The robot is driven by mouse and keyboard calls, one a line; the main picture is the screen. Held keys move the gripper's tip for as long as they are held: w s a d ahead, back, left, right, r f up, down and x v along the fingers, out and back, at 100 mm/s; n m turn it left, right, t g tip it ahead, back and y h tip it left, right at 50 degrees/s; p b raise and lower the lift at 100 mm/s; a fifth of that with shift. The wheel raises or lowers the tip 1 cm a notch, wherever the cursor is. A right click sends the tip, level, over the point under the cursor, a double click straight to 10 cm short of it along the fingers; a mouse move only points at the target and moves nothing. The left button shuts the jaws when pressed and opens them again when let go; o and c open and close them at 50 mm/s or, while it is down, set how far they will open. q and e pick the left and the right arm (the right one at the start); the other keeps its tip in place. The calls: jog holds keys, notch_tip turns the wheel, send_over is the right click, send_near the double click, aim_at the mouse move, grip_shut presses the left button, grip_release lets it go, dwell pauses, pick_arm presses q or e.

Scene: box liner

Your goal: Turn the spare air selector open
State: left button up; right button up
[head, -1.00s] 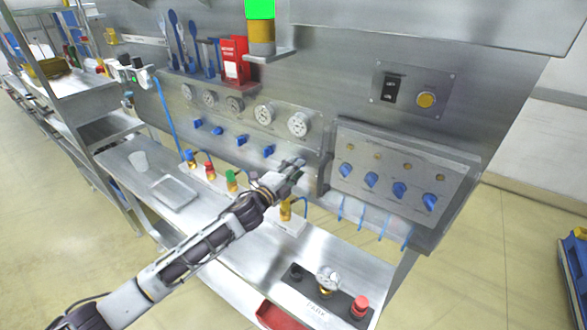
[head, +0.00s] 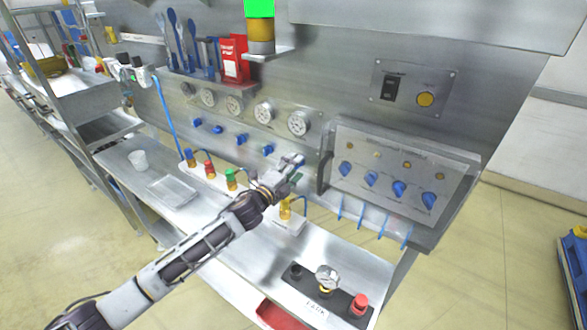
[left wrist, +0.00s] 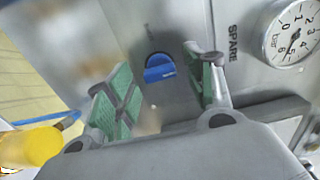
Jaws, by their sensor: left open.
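The spare air selector is a blue knob (left wrist: 160,68) on the grey panel, close to the SPARE label and its gauge (left wrist: 292,32) in the left wrist view. In the head view my gripper hides it, below the rightmost round gauge (head: 299,123). My left gripper (head: 293,168) is open in front of the panel. In the left wrist view its green-padded fingers (left wrist: 163,78) stand on either side of the knob, with visible gaps. I cannot tell how deep the fingers reach. My right gripper is not in view.
Several other blue knobs (head: 242,139) run in a row to the left. A clear-covered panel with a dark handle (head: 324,172) stands close to the right of the gripper. Capped fittings, one green (head: 231,179) and one yellow (head: 285,209), stand on the bench below.

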pick_arm(q)
jog(key=shift+s, duration=0.1)
jog(key=v, duration=1.1)
jog(key=shift+s+a, duration=0.25)
jog(key=shift+s, duration=0.05)
jog(key=shift+f, duration=0.1)
dwell(0.6)
